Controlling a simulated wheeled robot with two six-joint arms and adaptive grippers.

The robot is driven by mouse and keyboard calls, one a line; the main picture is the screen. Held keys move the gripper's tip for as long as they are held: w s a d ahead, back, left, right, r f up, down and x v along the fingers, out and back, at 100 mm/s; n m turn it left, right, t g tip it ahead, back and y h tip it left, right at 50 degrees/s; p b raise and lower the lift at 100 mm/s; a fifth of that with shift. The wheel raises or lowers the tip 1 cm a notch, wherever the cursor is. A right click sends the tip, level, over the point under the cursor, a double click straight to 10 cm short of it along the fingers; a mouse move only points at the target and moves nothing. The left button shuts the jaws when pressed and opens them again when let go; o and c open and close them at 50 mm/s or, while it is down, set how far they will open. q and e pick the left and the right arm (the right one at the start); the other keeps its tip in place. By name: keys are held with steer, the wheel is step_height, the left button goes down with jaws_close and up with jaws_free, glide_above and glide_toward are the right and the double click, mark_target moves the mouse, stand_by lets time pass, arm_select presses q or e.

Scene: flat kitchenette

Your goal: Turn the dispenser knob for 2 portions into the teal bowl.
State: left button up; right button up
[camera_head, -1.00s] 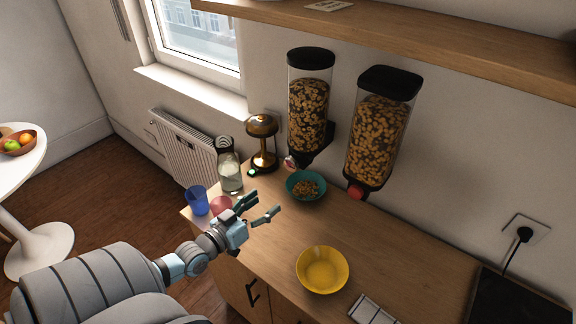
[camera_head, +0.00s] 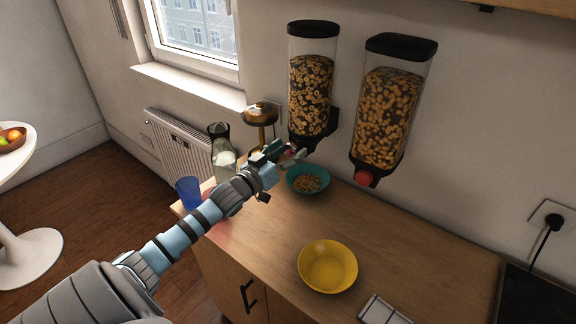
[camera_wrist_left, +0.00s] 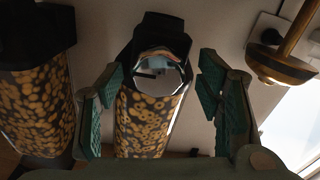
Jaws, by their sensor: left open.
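The left dispenser (camera_head: 311,85), a clear canister of ring cereal with black lid and base, hangs on the wall. Its shiny round knob (camera_wrist_left: 158,74) faces the left wrist camera; in the head view the gripper mostly hides it. My left gripper (camera_head: 288,152) is open, its green-padded fingers on either side of the knob in the wrist view (camera_wrist_left: 160,90). I cannot tell whether they touch it. The teal bowl (camera_head: 321,188) stands on the counter below this dispenser and has cereal in it. My right gripper is not in view.
A second dispenser (camera_head: 391,105) with a red knob (camera_head: 363,178) hangs to the right. A yellow bowl (camera_head: 328,285) stands near the counter front. A glass carafe (camera_head: 222,155), blue cup (camera_head: 188,192) and brass lamp (camera_head: 260,114) stand at the left. The middle counter is clear.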

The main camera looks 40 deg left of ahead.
arm_select(q)
steer(key=shift+w+d+r, duration=0.1)
steer(key=shift+w, duration=0.05)
steer(key=c, duration=1.2)
steer(key=shift+o, duration=0.2)
steer(key=shift+m, duration=0.3)
steer(key=m, duration=0.3)
steer(key=shift+b, duration=0.3)
steer(key=m+b, duration=0.1)
steer(key=m, duration=0.4)
steer(key=shift+d, duration=0.1)
steer(key=m+b, duration=0.1)
steer(key=m, duration=0.3)
steer(key=shift+f, duration=0.2)
steer(key=shift+d+m+b, duration=0.1)
steer(key=shift+m+b, duration=0.25)
steer(key=shift+m, duration=2.05)
